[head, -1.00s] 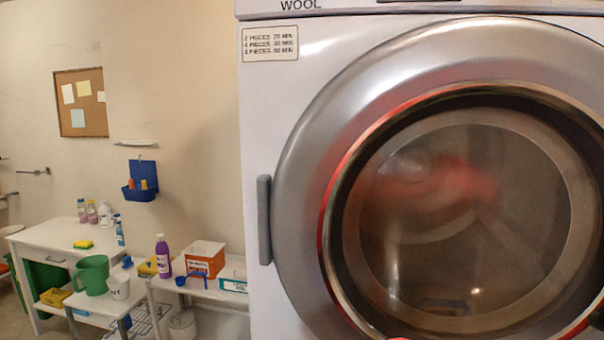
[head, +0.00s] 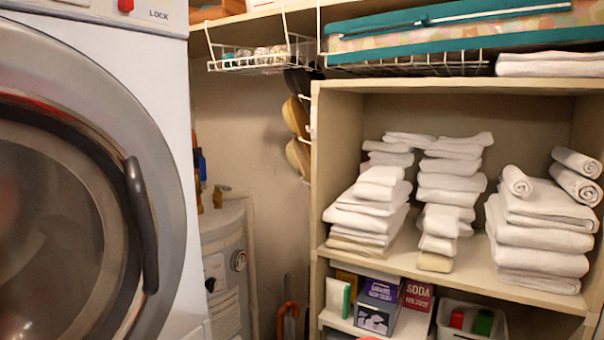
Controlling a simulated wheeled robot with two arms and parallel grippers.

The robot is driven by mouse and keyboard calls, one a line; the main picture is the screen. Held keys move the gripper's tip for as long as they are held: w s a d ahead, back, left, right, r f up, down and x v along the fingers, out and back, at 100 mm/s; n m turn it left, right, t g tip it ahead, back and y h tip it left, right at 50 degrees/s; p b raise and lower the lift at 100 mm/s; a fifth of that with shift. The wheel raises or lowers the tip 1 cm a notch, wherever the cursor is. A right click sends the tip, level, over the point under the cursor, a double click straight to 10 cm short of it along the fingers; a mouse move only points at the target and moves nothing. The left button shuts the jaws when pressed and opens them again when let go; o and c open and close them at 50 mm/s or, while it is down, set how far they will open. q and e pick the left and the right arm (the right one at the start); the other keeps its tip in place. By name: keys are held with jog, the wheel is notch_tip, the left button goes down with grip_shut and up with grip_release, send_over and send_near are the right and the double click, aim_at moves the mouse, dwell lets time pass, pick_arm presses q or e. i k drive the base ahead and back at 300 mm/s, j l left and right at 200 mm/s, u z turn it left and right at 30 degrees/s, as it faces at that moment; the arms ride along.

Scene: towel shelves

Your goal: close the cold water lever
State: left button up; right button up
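A small blue upright piece (head: 202,168) shows in the gap between the washing machine and the wall, beside brass-coloured pipework (head: 197,185). It may be the cold water lever, but it is too small and partly hidden to tell its position. A grey-white water tank (head: 224,262) with a gauge stands below, with a brass fitting (head: 218,194) at its top. Neither of my grippers is in view.
The washing machine (head: 172,110) with its round door and dark handle (head: 141,225) fills the left and partly covers the gap. A shelf unit (head: 318,160) with stacked white towels (head: 375,205) stands at right. A wire basket (head: 250,62) hangs above the tank.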

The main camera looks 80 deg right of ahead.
aim_at(202, 160)
jog(key=z, duration=0.85)
jog(key=l+z, duration=0.1)
jog(key=z, duration=0.35)
jog(key=i+z, duration=0.1)
jog(key=z, duration=0.8)
